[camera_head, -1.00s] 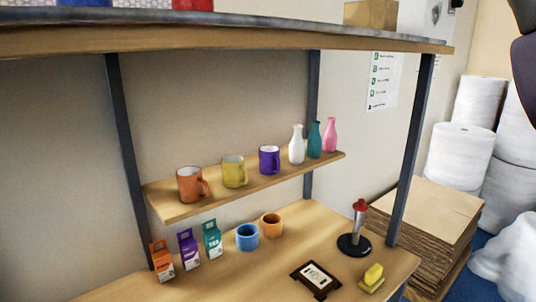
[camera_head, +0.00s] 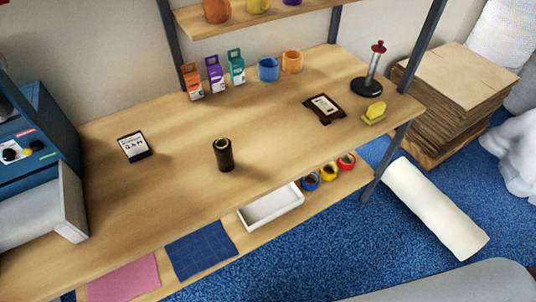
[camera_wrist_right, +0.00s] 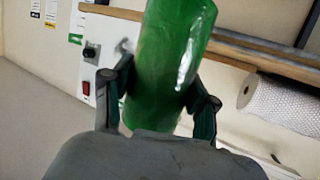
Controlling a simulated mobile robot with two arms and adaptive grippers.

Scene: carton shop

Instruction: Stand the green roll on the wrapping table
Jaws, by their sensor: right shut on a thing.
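The green roll (camera_wrist_right: 170,60) is in the right wrist view, glossy and tilted. My right gripper (camera_wrist_right: 160,100) is shut around it, one finger on each side. Its top end is cut off by the picture edge, and its lower end is partly hidden by the gripper. The wooden wrapping table (camera_head: 270,125) fills the middle of the head view. The green roll and my right gripper do not show in the head view. My left gripper is not in view.
Bare wood lies between the dark roll and the framed card.

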